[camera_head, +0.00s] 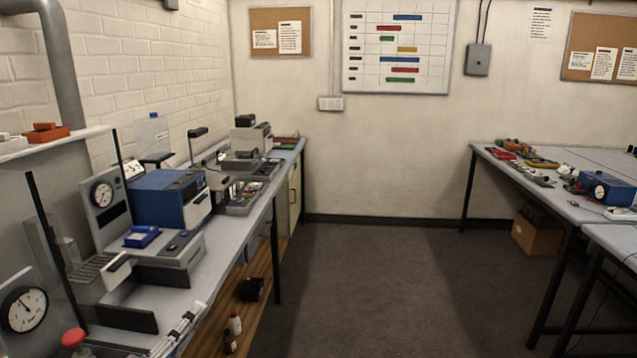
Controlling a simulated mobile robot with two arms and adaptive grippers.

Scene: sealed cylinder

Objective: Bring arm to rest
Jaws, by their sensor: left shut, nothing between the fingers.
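My left gripper (190,317) appears small and pale at the bottom left, by the front edge of the left bench (225,268). Its fingers are shut with nothing between them. Its outline is hard to separate from the bench behind it. My right gripper and right arm are not in view.
The left bench holds a blue-and-grey machine (168,197), a dial gauge (24,310) and a red-topped item (74,338). Small bottles and a black box (252,289) sit on its lower shelf. A right bench (577,190) stands across clear floor (380,290).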

